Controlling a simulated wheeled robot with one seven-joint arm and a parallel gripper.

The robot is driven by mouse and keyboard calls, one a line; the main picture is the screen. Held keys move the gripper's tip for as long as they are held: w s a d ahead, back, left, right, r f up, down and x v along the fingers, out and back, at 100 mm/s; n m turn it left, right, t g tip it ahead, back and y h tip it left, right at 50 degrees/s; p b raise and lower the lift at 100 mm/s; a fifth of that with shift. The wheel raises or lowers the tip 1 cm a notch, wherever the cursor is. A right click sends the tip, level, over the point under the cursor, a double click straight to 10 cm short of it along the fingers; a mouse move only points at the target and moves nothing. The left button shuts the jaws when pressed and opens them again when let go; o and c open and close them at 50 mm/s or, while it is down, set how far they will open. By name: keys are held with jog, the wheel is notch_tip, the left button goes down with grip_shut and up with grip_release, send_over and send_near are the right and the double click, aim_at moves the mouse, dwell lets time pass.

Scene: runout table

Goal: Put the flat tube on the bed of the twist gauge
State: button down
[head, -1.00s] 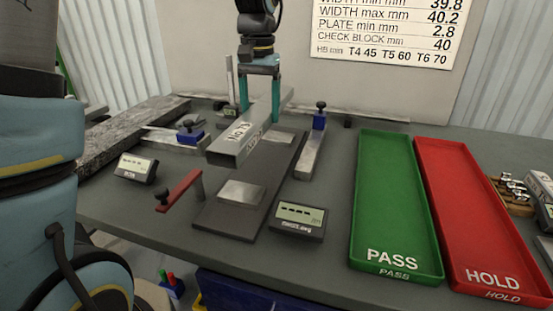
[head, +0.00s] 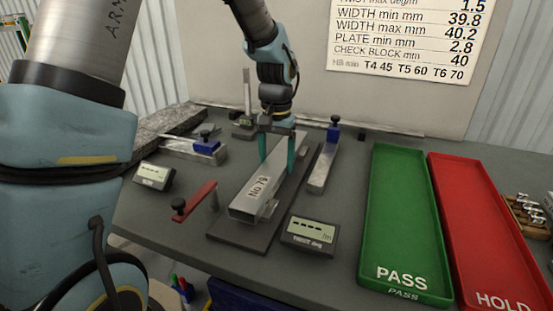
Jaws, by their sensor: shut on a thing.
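The flat tube (head: 262,192) is a grey rectangular metal tube marked "No 79", with its open end towards me. It lies lengthwise over the dark bed of the twist gauge (head: 226,232), and seems to rest on it or hang just above; I cannot tell which. My gripper (head: 277,158) points down from above and is shut on the tube's far half, with a teal finger on each side. The gauge's display box (head: 311,235) stands at the bed's right front. A red lever (head: 195,202) on a post is at its left.
A green PASS tray (head: 404,225) and a red HOLD tray (head: 480,230) lie to the right. A blue-and-steel gauge (head: 193,148) and a small display (head: 153,176) stand to the left. A steel bar with a blue clamp (head: 325,165) is close on the right of the tube.

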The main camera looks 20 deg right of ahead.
aim_at(276, 161)
jog(key=shift+f, duration=0.15)
grip_release()
notch_tip(276, 161, up, 12)
jog(key=b, duration=0.2)
jog(key=w+a+f+n, duration=0.1)
jog(key=a+f+n, duration=0.15)
jog(key=a, duration=0.65)
jog(key=w+a+f+n, duration=0.1)
jog(key=a+f+n, duration=0.15)
jog(key=a, duration=0.65)
jog(key=s+a+f, duration=0.2)
jog(key=a, duration=0.2)
jog(key=s+a+f+n+t, duration=0.1)
jog(key=s+a, duration=0.1)
jog(key=a, duration=0.2)
jog(key=s+a+f+n, duration=0.1)
jog(key=s+a+f, duration=0.1)
jog(key=a, duration=0.2)
jog(key=shift+a+f+t, duration=0.1)
jog(key=shift+f+t, duration=0.2)
